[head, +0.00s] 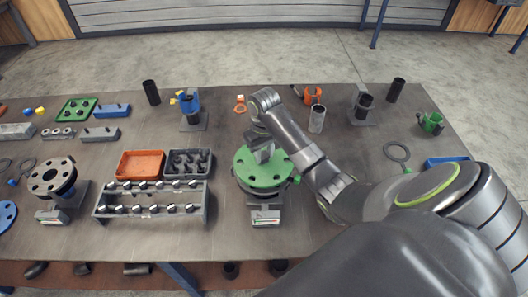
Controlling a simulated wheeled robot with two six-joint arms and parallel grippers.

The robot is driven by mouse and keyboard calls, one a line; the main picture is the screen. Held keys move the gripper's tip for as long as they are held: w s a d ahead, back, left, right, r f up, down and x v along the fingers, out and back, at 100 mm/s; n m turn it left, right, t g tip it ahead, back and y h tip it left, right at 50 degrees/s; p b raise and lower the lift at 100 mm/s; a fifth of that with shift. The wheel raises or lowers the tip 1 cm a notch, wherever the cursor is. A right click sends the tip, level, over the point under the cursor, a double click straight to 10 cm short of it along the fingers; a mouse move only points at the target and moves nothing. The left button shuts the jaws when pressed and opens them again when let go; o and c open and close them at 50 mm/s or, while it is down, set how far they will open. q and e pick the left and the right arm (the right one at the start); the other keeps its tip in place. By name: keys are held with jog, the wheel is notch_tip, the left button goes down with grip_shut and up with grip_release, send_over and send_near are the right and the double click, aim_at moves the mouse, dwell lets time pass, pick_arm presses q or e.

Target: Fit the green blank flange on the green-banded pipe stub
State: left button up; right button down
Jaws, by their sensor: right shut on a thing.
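The green blank flange (249,175), a round disc with bolt holes, is level above a stand (266,215) at the front middle of the table. My right gripper (263,154) comes down on its middle and is shut on it. The pipe stub under the disc is mostly hidden, and its green band cannot be made out clearly. I cannot tell whether the disc rests on the stub or hangs just above it. My left gripper is not in view.
Left of the stand is a bolt rack (150,200) with several bolts. Behind it are an orange tray (140,164) and a dark socket tray (189,163). Another flanged stub (50,178) stands at the left. My right arm covers the table's right front.

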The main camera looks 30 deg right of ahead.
dwell(0.7)
jog(key=shift+f, duration=0.5)
jog(key=shift+f, duration=0.4)
dwell(0.4)
jog(key=c, duration=1.1)
grip_release()
jog(key=shift+c, duration=0.2)
jog(key=shift+o, duration=0.6)
jog(key=shift+s+f, duration=0.1)
jog(key=shift+s, duration=0.05)
